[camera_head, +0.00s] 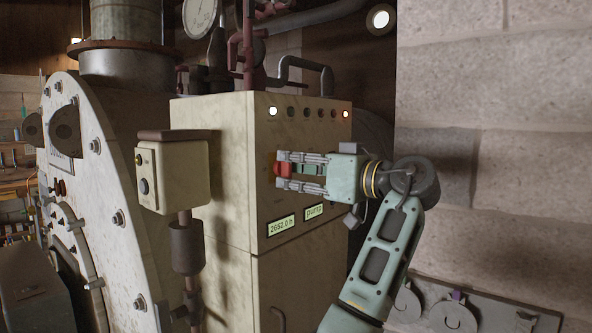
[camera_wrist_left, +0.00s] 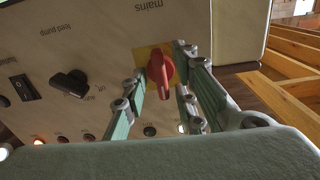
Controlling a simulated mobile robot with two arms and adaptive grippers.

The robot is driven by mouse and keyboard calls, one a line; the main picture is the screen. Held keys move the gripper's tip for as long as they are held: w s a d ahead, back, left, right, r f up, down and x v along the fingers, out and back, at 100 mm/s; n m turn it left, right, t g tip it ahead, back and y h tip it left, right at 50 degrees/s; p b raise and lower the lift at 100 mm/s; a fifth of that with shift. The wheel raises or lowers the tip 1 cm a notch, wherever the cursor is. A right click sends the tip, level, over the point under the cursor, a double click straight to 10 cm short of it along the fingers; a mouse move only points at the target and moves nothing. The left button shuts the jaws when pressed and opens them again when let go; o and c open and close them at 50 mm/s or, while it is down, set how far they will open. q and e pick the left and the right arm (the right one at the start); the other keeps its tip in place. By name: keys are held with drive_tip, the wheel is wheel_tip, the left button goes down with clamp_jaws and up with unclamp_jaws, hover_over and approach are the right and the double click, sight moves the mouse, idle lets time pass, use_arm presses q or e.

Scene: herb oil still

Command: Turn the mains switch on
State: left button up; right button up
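The mains switch is a red rotary knob (camera_wrist_left: 160,74) on a yellow plate, under an upside-down "mains" label in the left wrist view. In the head view the red knob (camera_head: 283,170) sits on the front of the beige control cabinet (camera_head: 262,205). My left gripper (camera_head: 280,170) is at the panel, its two fingers on either side of the knob. In the left wrist view the gripper (camera_wrist_left: 161,62) is open, with gaps showing between the fingers and the knob. The knob's handle runs up and down in that view. My right gripper is out of view.
A black rotary knob (camera_wrist_left: 70,83) and a black rocker switch (camera_wrist_left: 25,87) share the panel. A row of lamps (camera_head: 306,112) runs along the cabinet's top. A small button box (camera_head: 172,175) stands left of the cabinet. A stone wall (camera_head: 500,150) is at the right.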

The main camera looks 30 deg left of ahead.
use_arm(q)
drive_tip(key=s+d, duration=0.1)
drive_tip(key=d, duration=1.1)
idle(0.4)
